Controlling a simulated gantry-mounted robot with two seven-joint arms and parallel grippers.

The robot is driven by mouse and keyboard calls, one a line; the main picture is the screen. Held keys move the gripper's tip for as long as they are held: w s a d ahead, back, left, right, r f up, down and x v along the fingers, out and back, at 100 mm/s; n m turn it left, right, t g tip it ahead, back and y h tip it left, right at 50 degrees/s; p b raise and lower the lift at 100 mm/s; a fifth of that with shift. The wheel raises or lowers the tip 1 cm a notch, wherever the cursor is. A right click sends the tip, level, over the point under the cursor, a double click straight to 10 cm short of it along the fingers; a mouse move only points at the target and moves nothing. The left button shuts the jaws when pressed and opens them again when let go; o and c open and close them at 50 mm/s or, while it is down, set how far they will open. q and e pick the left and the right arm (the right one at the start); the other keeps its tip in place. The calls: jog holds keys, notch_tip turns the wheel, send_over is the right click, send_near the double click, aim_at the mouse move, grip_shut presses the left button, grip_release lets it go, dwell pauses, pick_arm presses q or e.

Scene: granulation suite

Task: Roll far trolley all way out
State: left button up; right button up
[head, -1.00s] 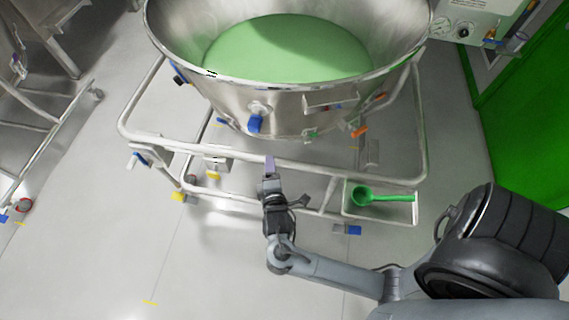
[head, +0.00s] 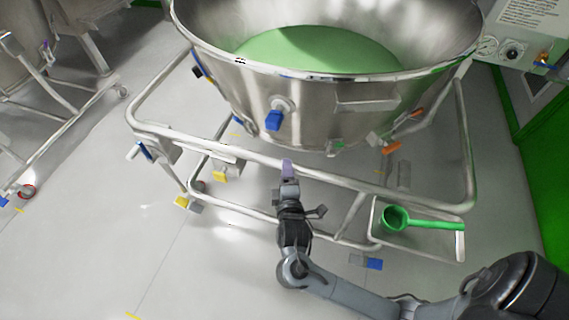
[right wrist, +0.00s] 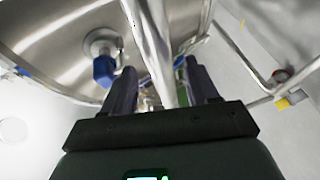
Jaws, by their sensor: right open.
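A steel trolley with a tubular frame (head: 160,129) carries a large steel bowl (head: 350,110) holding green material (head: 318,50). Another tubular trolley (head: 62,128) stands at the far left; I cannot tell which one the task calls far. My right gripper (head: 287,168) is at the front top rail of the bowl trolley. In the right wrist view, my right gripper (right wrist: 160,88) is open, with the steel rail (right wrist: 157,50) running between its fingers. Whether they touch the rail is unclear. My left gripper is not in view.
A green scoop (head: 396,218) lies in a tray (head: 383,240) on the trolley's right front. A wall panel with gauges (head: 512,50) and a green door (head: 545,150) stand at right. The floor (head: 95,230) at front left is clear.

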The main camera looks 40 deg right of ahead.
jog(key=b+x, duration=0.1)
jog(key=x, duration=0.3)
jog(key=shift+f+b, duration=0.15)
jog(key=shift+b, duration=0.25)
jog(key=shift+b+x, duration=0.3)
jog(key=shift+x, duration=0.65)
grip_shut()
